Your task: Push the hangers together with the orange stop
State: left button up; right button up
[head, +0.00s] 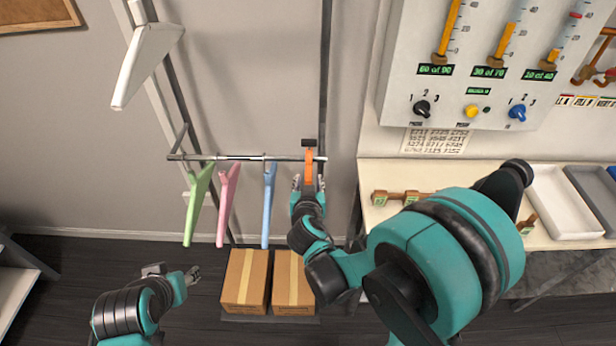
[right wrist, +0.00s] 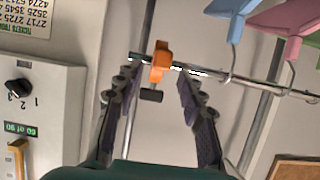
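The orange stop (head: 309,165) sits on the horizontal rail (head: 238,158) near its right end, with a dark knob above it. A green hanger (head: 198,205), a pink hanger (head: 227,200) and a blue hanger (head: 269,205) hang on the rail left of the stop, with gaps between them. My right gripper (head: 308,186) is just in front of the stop. In the right wrist view its open fingers (right wrist: 158,78) lie on either side of the orange stop (right wrist: 160,62), with visible space at both sides. My left gripper (head: 180,273) is low at the left, away from the rail; its opening is unclear.
A white hanger-like piece (head: 145,62) is at the upper left, apart from the colored hangers. Two cardboard boxes (head: 245,280) stand below the rail. A gauge panel (head: 480,60) and a table (head: 400,172) with trays are at the right.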

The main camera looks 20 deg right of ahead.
aim_at(308, 177)
jog(key=x, duration=0.4)
jog(key=shift+b, duration=0.35)
grip_shut()
